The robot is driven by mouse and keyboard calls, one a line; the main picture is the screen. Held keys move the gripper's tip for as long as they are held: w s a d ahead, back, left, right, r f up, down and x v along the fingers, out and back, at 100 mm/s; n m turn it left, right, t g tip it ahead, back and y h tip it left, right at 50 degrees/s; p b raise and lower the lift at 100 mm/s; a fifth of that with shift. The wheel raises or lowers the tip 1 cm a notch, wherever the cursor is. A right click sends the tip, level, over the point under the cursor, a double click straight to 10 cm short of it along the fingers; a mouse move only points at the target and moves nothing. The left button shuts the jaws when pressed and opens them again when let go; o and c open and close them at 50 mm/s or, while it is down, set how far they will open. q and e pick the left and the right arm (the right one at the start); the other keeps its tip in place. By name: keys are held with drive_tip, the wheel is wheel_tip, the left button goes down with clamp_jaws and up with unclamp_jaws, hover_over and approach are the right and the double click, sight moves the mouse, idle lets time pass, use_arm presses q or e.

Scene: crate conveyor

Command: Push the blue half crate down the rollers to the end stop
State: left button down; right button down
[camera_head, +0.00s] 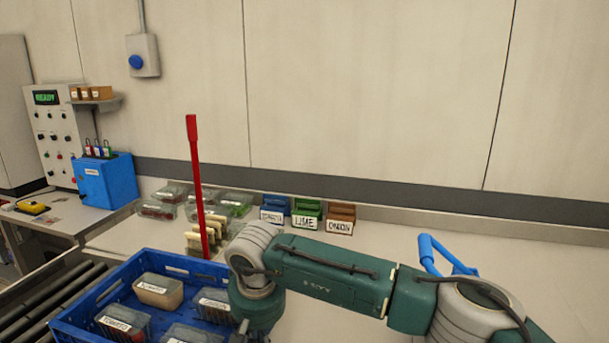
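The blue crate (88,292) stands at the lower left, its near part cut off by the frame. It holds several clear tubs with labels, one of them (158,290) light-coloured inside. Dark rollers (30,318) run along the crate's left side. My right arm reaches in from the right, and its elbow or wrist joint hangs over the crate's right edge, hiding part of it. My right gripper is below or outside the picture. My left arm and gripper do not show. I cannot make out an end stop.
A red upright bar (197,190) rises behind the crate. Several clear tubs (170,195) and blue, green and brown labelled bins (307,213) stand on the counter. A blue handle-like object (445,257) lies behind my arm. A control panel (52,120) and blue box (105,182) are left.

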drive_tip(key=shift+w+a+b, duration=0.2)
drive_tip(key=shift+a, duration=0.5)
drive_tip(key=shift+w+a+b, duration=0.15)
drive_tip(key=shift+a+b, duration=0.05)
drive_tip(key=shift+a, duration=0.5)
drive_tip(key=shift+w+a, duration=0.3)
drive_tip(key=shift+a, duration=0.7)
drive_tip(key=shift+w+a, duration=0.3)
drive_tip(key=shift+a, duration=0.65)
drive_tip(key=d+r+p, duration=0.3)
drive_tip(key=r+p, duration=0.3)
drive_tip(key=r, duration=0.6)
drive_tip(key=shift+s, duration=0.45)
